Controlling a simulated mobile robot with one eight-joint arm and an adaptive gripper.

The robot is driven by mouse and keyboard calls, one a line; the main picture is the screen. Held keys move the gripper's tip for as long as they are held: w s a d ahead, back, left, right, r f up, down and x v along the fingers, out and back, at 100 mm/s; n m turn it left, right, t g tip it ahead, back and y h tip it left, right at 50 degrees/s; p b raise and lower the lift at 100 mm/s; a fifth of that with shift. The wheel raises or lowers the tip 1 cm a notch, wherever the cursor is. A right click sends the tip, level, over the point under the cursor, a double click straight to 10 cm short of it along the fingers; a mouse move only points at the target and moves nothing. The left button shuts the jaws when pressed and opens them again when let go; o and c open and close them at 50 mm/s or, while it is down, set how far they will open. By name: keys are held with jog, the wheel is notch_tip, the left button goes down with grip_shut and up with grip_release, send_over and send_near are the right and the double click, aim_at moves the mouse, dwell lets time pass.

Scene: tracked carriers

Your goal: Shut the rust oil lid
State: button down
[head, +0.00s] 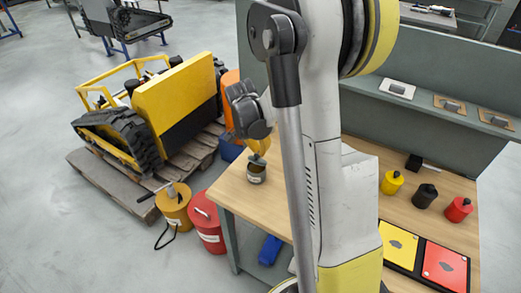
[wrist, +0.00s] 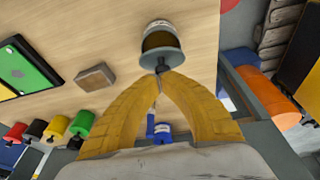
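A small can (head: 256,175) with a pale label stands on the wooden bench near its left edge. It also shows in the wrist view (wrist: 160,27), where its label is too small to read. A grey round lid (wrist: 161,58) with a short dark knob is at the can's mouth end, and hides part of it. My gripper (wrist: 162,74) has its yellow fingertips together on the knob; in the head view my gripper (head: 259,152) is right above the can. A brown band shows between lid and label; I cannot tell whether the lid is seated or just above the rim.
Yellow (head: 392,182), black (head: 425,196) and red (head: 459,209) knobbed jars stand on the bench's right side, near yellow and red panels (head: 445,266). Orange (head: 174,205) and red (head: 207,222) canisters stand on the floor. A tracked yellow machine (head: 175,105) rests on a pallet.

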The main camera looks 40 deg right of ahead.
aim_at(257, 161)
jog(key=shift+s+a+f+h+b, duration=0.1)
jog(key=shift+a+f+h+b, duration=0.05)
jog(key=shift+a+h+b, duration=0.2)
jog(key=shift+s+a+f+t+h+b, duration=0.15)
jog(key=shift+a+f+t+h+b, duration=0.3)
jog(key=shift+h+b, duration=0.35)
jog(key=shift+s+a+f+b, duration=0.1)
jog(key=shift+a+f+b, duration=0.2)
jog(key=shift+a, duration=0.35)
dwell(0.4)
